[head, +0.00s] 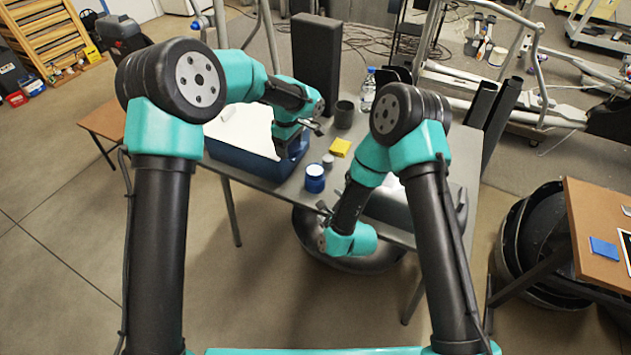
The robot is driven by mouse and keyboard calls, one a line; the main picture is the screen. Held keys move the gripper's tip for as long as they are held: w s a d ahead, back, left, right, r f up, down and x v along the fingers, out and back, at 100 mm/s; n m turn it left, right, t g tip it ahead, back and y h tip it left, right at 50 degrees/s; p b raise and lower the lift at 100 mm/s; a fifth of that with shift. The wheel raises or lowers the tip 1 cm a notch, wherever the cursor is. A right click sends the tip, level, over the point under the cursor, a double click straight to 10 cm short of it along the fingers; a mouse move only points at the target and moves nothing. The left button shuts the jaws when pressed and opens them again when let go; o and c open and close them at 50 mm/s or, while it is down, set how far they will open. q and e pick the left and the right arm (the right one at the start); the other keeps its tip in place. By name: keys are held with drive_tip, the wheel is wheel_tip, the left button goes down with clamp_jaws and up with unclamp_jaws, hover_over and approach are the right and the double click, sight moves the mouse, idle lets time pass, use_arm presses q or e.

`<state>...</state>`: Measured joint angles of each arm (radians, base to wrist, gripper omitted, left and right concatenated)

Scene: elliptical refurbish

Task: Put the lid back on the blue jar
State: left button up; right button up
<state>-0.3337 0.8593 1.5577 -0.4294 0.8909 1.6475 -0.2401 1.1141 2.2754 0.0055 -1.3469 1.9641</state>
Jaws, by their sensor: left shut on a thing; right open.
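The blue jar (315,178) stands upright on the grey table, with a paler top. My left gripper (313,127) is above the table, behind the jar and over the right end of a blue bin. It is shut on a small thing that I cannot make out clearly. I cannot pick out the lid with certainty. My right gripper (323,212) is open and empty, low at the table's front edge, nearer than the jar and apart from it.
A small grey cylinder (328,160) and a yellow block (340,147) are just behind the jar. A dark cup (344,114), a clear bottle (368,92) and a tall black box (316,58) stand farther back. The blue bin (238,164) is at left on the table (284,194).

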sight(318, 180)
use_arm(q)
drive_tip(key=d+f+n, duration=0.1)
drive_tip(key=d, duration=0.1)
drive_tip(key=d+n, duration=0.1)
drive_tip(key=d, duration=0.1)
drive_tip(key=d+f+n, duration=0.1)
drive_tip(key=d, duration=0.1)
drive_tip(key=shift+w+d+f, duration=0.3)
drive_tip(key=shift+f, duration=0.05)
use_arm(e)
drive_tip(key=m+t, duration=0.1)
drive_tip(key=m, duration=0.2)
drive_tip(key=a+r+m+t, duration=0.1)
drive_tip(key=m, duration=0.1)
drive_tip(key=w+r+m+t, duration=0.1)
drive_tip(key=m, duration=0.2)
drive_tip(key=shift+a+m+t, duration=0.15)
drive_tip(key=shift+m+t, duration=0.15)
use_arm(q)
drive_tip(key=shift+d+f+n, duration=0.2)
drive_tip(key=shift+d+n, duration=0.1)
drive_tip(key=shift+d, duration=0.15)
use_arm(e)
drive_tip(key=shift+r+m+t, duration=0.15)
drive_tip(key=shift+m+t, duration=0.25)
drive_tip(key=shift+m, duration=0.4)
drive_tip(key=shift+w+a, duration=0.1)
drive_tip(key=x, duration=1.1)
drive_tip(key=shift+w+a, duration=0.2)
drive_tip(key=shift+w, duration=0.15)
